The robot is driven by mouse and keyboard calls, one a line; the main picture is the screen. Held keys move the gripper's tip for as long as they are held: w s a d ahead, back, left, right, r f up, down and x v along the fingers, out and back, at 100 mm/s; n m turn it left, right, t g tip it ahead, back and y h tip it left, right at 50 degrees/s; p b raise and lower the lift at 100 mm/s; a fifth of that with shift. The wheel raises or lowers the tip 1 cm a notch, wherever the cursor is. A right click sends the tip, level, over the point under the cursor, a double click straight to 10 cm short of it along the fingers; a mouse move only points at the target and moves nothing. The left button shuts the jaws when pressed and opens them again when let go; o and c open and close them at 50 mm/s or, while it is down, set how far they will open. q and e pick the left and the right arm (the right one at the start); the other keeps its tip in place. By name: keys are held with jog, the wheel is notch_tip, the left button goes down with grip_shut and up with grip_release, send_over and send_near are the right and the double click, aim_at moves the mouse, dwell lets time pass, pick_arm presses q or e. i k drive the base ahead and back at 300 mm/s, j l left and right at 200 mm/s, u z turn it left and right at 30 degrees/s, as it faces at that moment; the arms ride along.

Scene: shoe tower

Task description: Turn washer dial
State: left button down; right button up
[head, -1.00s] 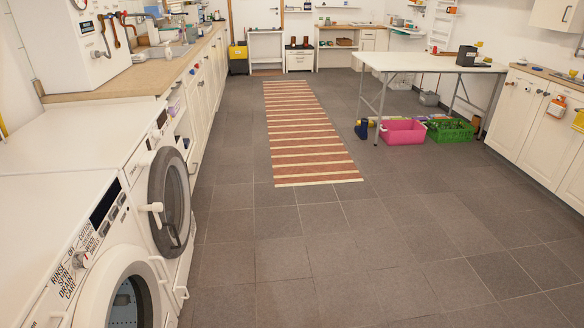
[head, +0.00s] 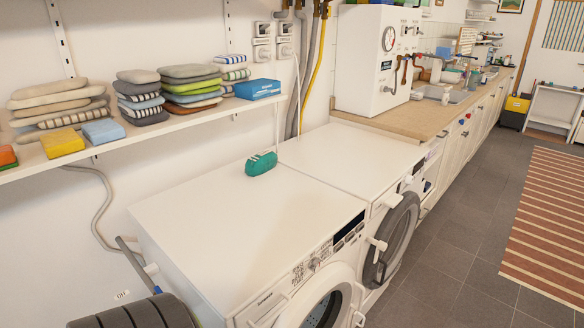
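The near washer (head: 235,222) is a white front-loading machine in the lower middle of the head view. Its dial (head: 313,264) is a small light knob on the slanted front panel, between printed lettering and a dark display (head: 348,229). The washer's round door (head: 325,305) is cut off by the bottom edge. A second white machine (head: 352,150) stands beside it, with a dark round door (head: 392,240). Neither of my grippers shows in the head view, so their state is hidden.
A teal striped item (head: 261,164) lies on the machine tops. A wall shelf (head: 150,133) holds folded towels and boxes. A wooden counter (head: 385,118) runs along the wall. A dark ribbed object (head: 135,315) sits at lower left. Grey floor (head: 455,240) at right is open, with a striped rug (head: 548,225).

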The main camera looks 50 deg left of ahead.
aim_at(315, 265)
jog(key=u, duration=2.05)
